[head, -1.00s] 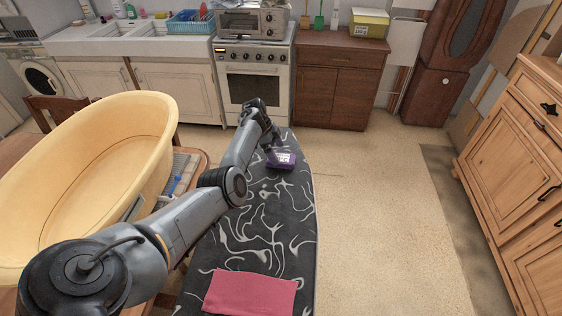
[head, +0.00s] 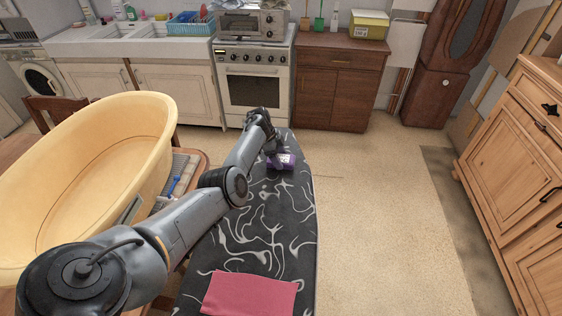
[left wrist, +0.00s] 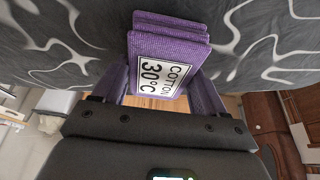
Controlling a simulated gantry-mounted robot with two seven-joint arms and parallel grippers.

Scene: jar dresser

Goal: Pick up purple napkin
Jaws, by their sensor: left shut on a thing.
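The purple napkin (head: 281,162) is a folded purple cloth with a white label near the far end of the dark patterned ironing board (head: 270,205). It also shows in the left wrist view (left wrist: 171,40), where the label reads "COTTON 30°C". My left gripper (head: 273,150) is at the napkin's far side. In the left wrist view its fingers (left wrist: 160,92) are on either side of the napkin, shut on it. The napkin lies at or just above the board; I cannot tell which. My right gripper is not in view.
A red folded cloth (head: 249,294) lies on the near end of the board. A large yellow tub (head: 90,180) stands on a table at the left. A stove (head: 254,85) and cabinets line the back. The floor at right is clear.

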